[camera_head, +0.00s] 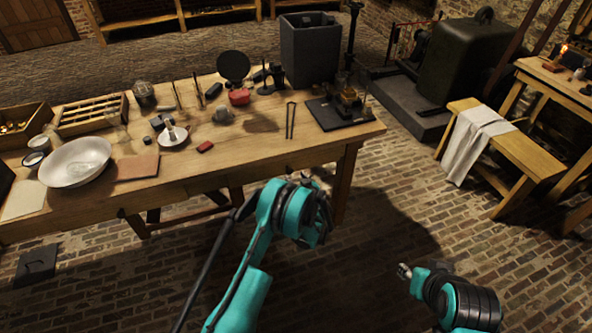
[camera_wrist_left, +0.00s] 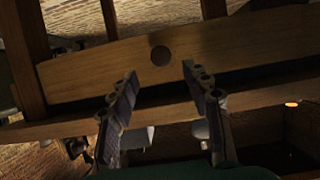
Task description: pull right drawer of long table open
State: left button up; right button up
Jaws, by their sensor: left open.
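The long wooden table (camera_head: 260,160) runs across the left and middle of the head view. My right arm is at the lower right, with a small metal tip (camera_head: 404,271) over the floor, away from the table.
A white bowl (camera_head: 75,162), a dark square container (camera_head: 310,48) and several small tools stand on the table. A bench (camera_head: 520,150) with a white cloth (camera_head: 475,140) stands to the right. The brick floor (camera_head: 400,200) between table and bench is clear.

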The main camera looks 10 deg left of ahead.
aim_at(290, 171)
pick_arm(q)
jog(key=b+x, duration=0.2)
jog(key=x, duration=0.4)
jog(key=shift+w+a+f, duration=0.1)
jog(key=shift+a, duration=0.1)
jog(key=shift+w+a, duration=0.15)
jog(key=shift+w, duration=0.15)
grip_shut()
